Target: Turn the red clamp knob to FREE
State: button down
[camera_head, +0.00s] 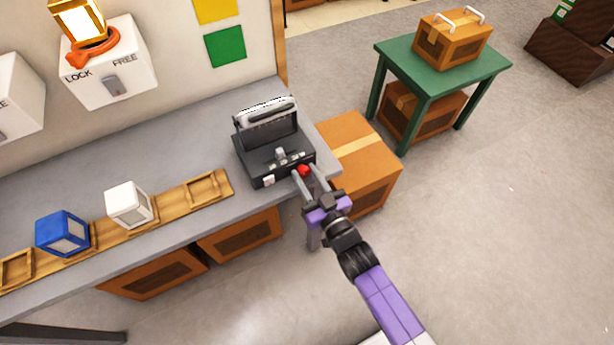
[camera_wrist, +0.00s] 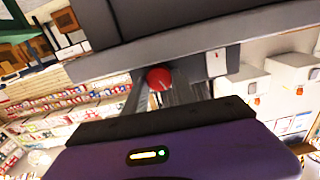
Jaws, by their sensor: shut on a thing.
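The red clamp knob (camera_head: 303,170) sits low on the front right of a dark grey device (camera_head: 262,158) on the grey bench. My gripper (camera_head: 304,172) reaches it from the front, with its two fingers shut around the knob. In the wrist view the red knob (camera_wrist: 158,78) shows between my gripper's fingers (camera_wrist: 168,85), below the dark body of the device (camera_wrist: 200,20). The knob's marking and its turned angle cannot be made out.
A grey bench (camera_head: 190,130) carries a wooden rail (camera_head: 165,217) with a blue block (camera_head: 62,233) and a white block (camera_head: 129,205). A cardboard box (camera_head: 365,165) stands right of the bench. A white LOCK/FREE box (camera_head: 130,60) hangs on the wall.

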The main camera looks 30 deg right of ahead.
jog(key=n+b, duration=0.2)
jog(key=n, duration=0.2)
jog(key=shift+a+f+n, duration=0.1)
jog(key=shift+n, duration=0.3)
dwell(0.4)
jog(key=c, duration=1)
grip_release()
jog(key=shift+s, duration=0.1)
jog(key=s+b, duration=0.1)
jog(key=s, duration=0.6)
jog(key=shift+s, duration=0.35)
